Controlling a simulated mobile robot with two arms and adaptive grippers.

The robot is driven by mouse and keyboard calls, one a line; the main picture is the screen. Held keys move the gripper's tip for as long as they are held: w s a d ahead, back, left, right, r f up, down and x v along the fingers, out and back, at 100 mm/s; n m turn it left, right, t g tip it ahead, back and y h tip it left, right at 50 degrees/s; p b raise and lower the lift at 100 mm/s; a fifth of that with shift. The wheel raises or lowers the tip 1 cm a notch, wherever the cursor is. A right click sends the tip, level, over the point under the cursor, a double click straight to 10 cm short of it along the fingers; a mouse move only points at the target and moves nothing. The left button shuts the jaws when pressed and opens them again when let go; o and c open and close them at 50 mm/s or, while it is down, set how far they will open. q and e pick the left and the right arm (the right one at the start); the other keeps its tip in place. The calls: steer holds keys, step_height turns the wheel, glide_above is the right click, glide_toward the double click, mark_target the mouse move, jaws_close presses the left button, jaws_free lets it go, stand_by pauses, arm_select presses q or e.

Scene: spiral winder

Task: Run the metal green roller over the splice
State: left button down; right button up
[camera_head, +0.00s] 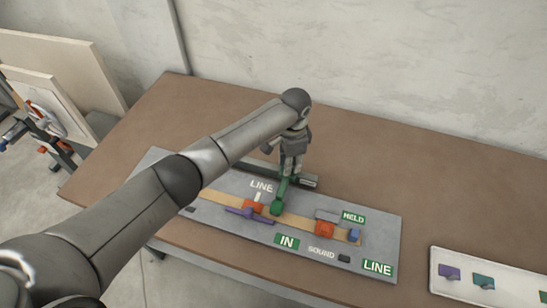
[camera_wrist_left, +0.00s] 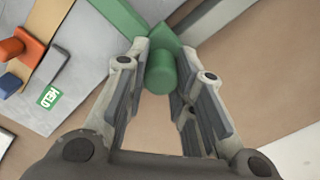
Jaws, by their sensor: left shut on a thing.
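My left gripper (camera_head: 291,172) points down over the grey board (camera_head: 375,222) and is shut on the handle of the green roller (camera_head: 277,207). The roller's green head is at the tan strip (camera_head: 297,220), close to the left orange block (camera_head: 254,206); I cannot tell whether it touches the strip. In the left wrist view, the green handle (camera_wrist_left: 160,74) is between the fingers (camera_wrist_left: 160,66). The splice itself is not clearly distinguishable on the strip. My right gripper is not in view.
A purple bar (camera_head: 247,215) lies by the left orange block. A right orange block (camera_head: 325,228) and a blue block (camera_head: 353,235) are at the strip's right end. A dark grey bar (camera_head: 308,181) runs behind. A white tray (camera_head: 460,291) holds coloured pieces.

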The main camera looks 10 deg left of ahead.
arm_select(q)
steer(key=shift+s+d, duration=0.25)
steer(key=shift+d, duration=1.3)
steer(key=shift+s+d, duration=0.1)
steer(key=c, duration=1.2)
jaws_free()
steer(key=shift+d, duration=0.2)
steer(key=shift+c, duration=0.2)
steer(key=shift+a+r, duration=0.1)
steer(key=shift+a, duration=0.05)
step_height(320, 180, up, 12)
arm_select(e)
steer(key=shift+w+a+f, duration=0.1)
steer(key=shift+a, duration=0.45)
